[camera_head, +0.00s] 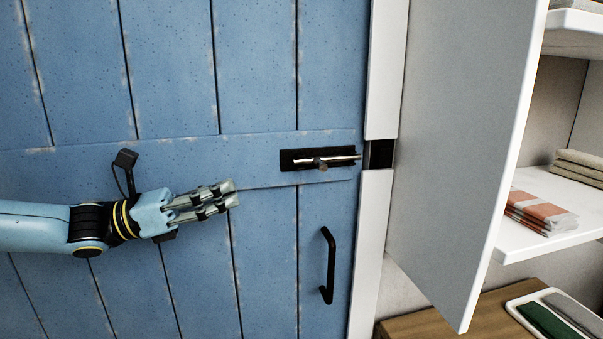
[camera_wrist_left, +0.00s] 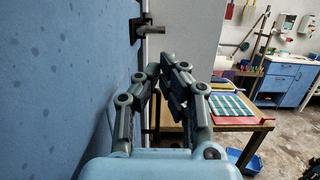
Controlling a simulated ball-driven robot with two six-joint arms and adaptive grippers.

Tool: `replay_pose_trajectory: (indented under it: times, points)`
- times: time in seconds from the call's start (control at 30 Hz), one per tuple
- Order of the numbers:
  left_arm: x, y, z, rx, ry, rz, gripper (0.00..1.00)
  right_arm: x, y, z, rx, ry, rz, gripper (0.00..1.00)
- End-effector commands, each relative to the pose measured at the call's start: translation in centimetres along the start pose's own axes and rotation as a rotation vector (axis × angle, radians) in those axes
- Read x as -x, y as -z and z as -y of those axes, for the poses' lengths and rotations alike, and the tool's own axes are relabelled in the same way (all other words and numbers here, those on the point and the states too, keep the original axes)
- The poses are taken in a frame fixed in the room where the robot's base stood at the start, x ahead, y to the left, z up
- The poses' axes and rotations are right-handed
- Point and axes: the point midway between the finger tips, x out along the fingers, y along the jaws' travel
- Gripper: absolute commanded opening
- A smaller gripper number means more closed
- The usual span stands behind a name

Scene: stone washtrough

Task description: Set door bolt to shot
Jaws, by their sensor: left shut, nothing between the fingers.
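The door bolt (camera_head: 322,161) is a metal rod with a small knob on a black plate, mounted on the blue plank door (camera_head: 265,240). Its tip ends close to the black keeper (camera_head: 379,154) on the white frame; I cannot tell whether it enters it. My left gripper (camera_head: 236,193) is shut and empty, left of the bolt and a little lower, apart from it. In the left wrist view the shut fingers (camera_wrist_left: 172,75) point ahead, and the bolt's knob (camera_wrist_left: 146,30) sticks out from the door beyond them. My right gripper is not in view.
A black door handle (camera_head: 328,265) stands below the bolt. A white cabinet side (camera_head: 455,150) projects right of the frame, with folded cloths (camera_head: 541,212) on its shelf. A wooden table (camera_wrist_left: 228,123) stands beyond in the wrist view. The door surface between gripper and bolt is clear.

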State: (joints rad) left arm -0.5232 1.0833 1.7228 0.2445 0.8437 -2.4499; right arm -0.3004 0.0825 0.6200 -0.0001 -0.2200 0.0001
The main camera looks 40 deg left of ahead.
Motion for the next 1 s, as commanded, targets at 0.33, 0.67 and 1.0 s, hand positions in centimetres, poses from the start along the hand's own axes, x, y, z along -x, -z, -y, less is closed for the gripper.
replay_pose_trajectory:
  times: [0.33,0.67,1.0]
  points:
    - [-6.5,0.6,0.0,-0.004,0.001,0.007,0.0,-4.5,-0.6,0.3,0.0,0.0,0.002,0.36]
    - [-11.8,0.0,0.0,0.0,-0.001,0.007,0.0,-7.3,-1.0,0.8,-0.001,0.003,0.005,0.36]
    - [-13.3,0.0,0.0,0.001,-0.001,0.001,0.0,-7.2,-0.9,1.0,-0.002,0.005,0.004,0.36]
